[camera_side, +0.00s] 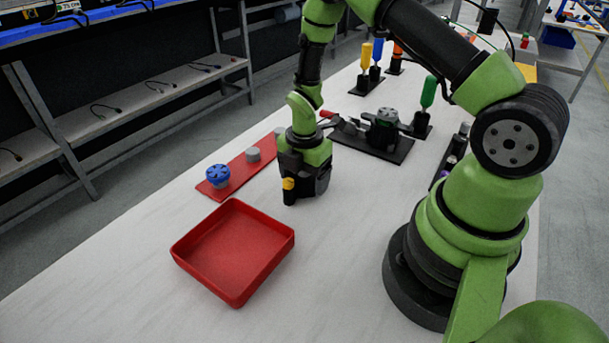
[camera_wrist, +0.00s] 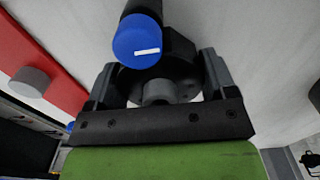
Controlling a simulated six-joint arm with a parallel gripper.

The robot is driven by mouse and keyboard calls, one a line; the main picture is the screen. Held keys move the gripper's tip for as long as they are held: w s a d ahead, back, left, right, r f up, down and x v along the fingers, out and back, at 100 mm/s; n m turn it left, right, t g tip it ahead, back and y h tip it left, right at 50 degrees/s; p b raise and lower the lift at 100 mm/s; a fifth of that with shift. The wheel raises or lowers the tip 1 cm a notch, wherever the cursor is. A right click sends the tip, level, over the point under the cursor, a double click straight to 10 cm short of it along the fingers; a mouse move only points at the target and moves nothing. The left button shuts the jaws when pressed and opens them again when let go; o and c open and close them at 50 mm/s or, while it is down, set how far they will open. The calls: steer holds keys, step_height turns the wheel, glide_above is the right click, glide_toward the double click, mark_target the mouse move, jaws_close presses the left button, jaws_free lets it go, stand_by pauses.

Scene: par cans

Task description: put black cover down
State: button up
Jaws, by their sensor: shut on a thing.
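My gripper (camera_side: 306,190) points down over the white table, between the red mat and the black fixture. In the wrist view its two fingers (camera_wrist: 158,72) are shut on a black round cover (camera_wrist: 182,68) with a grey hub. A black cylinder with a blue end (camera_wrist: 137,42) overlaps the cover in that view. In the side view the gripper body hides most of the cover. I cannot tell whether the cover touches the table.
A red mat (camera_side: 238,172) carries a blue cover (camera_side: 218,174) and a grey knob (camera_side: 253,155). An empty red tray (camera_side: 235,247) stands in front. A black fixture (camera_side: 375,138) with clamps and several coloured handles stand behind. Clear table lies around the tray.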

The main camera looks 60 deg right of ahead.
steer(key=shift+f, duration=0.15)
steer(key=o, duration=0.8)
step_height(320, 180, up, 12)
steer(key=r, duration=0.1)
step_height(320, 180, up, 7)
steer(key=m+t, duration=0.2)
steer(key=m, duration=0.3)
glide_above(305, 182)
steer(key=s+a+r+m+t+y, duration=0.1)
steer(key=s+a+r+m+t, duration=0.1)
steer(key=s+r+m, duration=0.3)
steer(key=s+a+r+m+t+y, duration=0.1)
steer(key=s+a+r+m+t, duration=0.2)
steer(key=m, duration=0.9)
steer(key=shift+s+a+r, duration=0.8)
steer(key=shift+s+r, duration=0.7)
steer(key=shift+s, duration=1.3)
